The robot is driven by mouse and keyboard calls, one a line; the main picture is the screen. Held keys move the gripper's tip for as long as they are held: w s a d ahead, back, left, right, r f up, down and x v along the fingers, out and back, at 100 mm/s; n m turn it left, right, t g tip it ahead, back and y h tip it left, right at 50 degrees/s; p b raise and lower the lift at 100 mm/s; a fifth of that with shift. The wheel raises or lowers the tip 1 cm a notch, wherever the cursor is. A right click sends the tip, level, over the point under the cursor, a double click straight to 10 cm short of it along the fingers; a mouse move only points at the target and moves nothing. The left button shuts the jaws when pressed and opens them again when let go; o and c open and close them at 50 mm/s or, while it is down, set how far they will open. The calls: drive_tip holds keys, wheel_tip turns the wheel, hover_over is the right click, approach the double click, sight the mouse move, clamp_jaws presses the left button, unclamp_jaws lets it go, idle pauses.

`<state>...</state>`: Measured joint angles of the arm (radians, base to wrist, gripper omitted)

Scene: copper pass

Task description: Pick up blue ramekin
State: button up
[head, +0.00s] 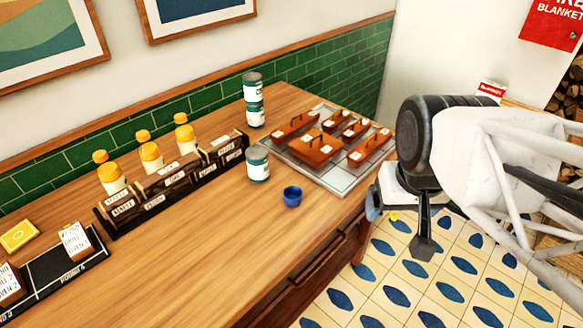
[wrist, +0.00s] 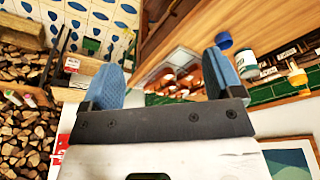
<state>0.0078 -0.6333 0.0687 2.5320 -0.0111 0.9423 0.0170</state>
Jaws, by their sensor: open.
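The small blue ramekin (head: 292,196) stands on the wooden counter (head: 215,255) near its front edge, in front of a green-and-white can (head: 257,165). In the wrist view the ramekin (wrist: 224,41) shows small, just past the tip of the right-hand blue finger. My gripper (wrist: 166,68) is open, with two blue pads wide apart and nothing between them. In the head view, part of my gripper (head: 373,203) shows right of the counter's front edge, apart from the ramekin; the rest of it is hidden by my arm.
A grey tray (head: 347,185) with several orange-brown lidded pieces lies behind and right of the ramekin. Two stacked cans (head: 254,100) stand near the green tiled wall. The counter left of the ramekin is clear.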

drive_tip(key=n+t+h, duration=0.4)
drive_tip(key=n+h, duration=0.8)
drive_tip(key=n, duration=1.2)
approach(300, 193)
drive_tip(key=shift+w+a+r, duration=0.15)
drive_tip(key=shift+r, duration=0.25)
drive_tip(key=shift+x, duration=1.35)
drive_tip(key=shift+x, duration=2.6)
drive_tip(key=shift+s+f, duration=0.15)
drive_tip(key=shift+s, duration=0.1)
